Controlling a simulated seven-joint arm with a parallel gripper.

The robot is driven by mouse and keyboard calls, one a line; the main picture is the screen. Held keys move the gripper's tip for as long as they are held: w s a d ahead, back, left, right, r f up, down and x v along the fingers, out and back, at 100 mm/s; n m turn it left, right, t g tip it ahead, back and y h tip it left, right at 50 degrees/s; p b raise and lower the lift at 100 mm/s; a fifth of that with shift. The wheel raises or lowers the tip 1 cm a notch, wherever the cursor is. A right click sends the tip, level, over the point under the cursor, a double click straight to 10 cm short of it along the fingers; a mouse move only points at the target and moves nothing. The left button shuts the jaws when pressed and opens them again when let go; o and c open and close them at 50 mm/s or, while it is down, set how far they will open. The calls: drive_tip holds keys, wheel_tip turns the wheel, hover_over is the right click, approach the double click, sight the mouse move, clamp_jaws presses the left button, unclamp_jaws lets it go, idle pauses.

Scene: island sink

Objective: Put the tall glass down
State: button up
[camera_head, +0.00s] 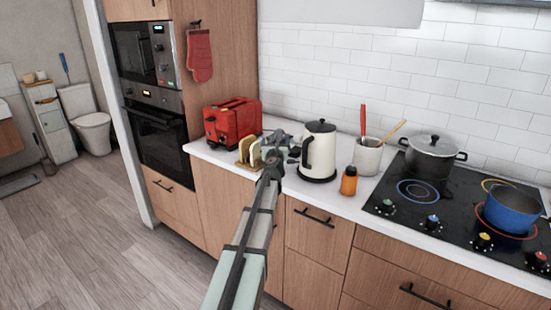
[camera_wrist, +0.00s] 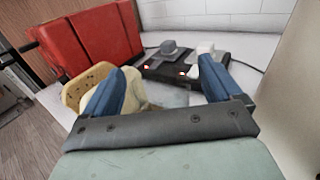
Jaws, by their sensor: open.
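My gripper (camera_wrist: 165,78) is open, its two blue fingers spread apart low over the counter. In the head view my gripper (camera_head: 272,158) is at the counter's front part, between the bread slices and the kettle. I cannot clearly make out the tall glass in either view. A faint pale patch shows between the fingers in the wrist view, but I cannot tell if it is clear glass or bare counter. My arm and gripper hide part of this spot in the head view.
A red toaster (camera_head: 232,121) and bread slices (camera_head: 249,152) stand left of my gripper. A black power strip (camera_wrist: 183,66) with lit red switches lies behind it. A cream kettle (camera_head: 318,153), an orange-brown bottle (camera_head: 349,182) and a utensil pot (camera_head: 367,157) stand to the right.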

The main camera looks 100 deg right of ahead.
drive_tip(key=c, duration=1.7)
drive_tip(key=shift+o, duration=0.2)
drive_tip(key=shift+r, duration=0.15)
wheel_tip(320, 180, up, 10)
